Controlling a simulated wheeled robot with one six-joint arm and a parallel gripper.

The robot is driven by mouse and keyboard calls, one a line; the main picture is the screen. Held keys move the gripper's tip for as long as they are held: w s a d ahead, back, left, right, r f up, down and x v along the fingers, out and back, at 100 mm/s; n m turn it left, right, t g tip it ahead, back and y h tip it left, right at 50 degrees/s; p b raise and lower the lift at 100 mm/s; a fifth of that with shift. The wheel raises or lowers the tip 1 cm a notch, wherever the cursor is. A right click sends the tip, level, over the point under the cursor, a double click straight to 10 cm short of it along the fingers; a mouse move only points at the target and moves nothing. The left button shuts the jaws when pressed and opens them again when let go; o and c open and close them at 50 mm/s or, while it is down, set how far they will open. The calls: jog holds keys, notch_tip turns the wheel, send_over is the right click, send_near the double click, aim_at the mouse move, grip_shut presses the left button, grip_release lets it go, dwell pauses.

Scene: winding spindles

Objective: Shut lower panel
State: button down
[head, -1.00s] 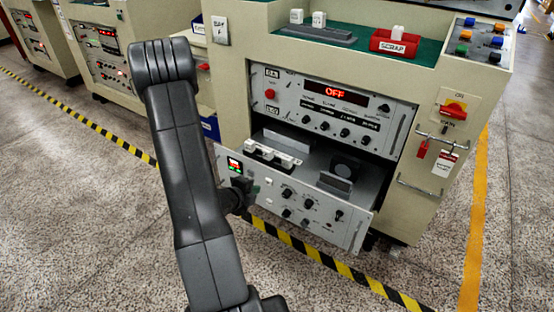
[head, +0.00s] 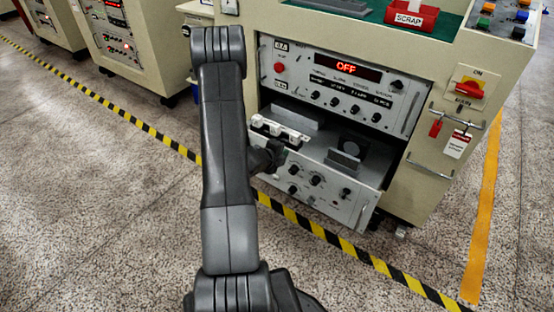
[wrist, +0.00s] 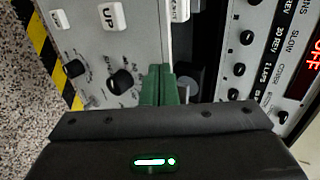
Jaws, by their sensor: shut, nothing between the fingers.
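The lower panel (head: 318,192) is a grey drawer-like unit with knobs on its front. It stands pulled out of the cream cabinet (head: 418,190), below the upper panel with the red OFF display (head: 335,65). My gripper (head: 275,153) is at the left part of the lower panel's front edge, partly hidden behind my arm. In the wrist view its green fingers (wrist: 160,85) are together and empty, beside the top edge of the lower panel's front face (wrist: 95,40). I cannot tell whether they touch it.
A red scrap tray (head: 412,18) is on top. Yellow-black tape (head: 310,225) crosses the floor, which is clear in front.

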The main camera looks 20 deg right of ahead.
jog(key=shift+w+d, duration=0.15)
jog(key=shift+d, duration=0.05)
dwell(0.3)
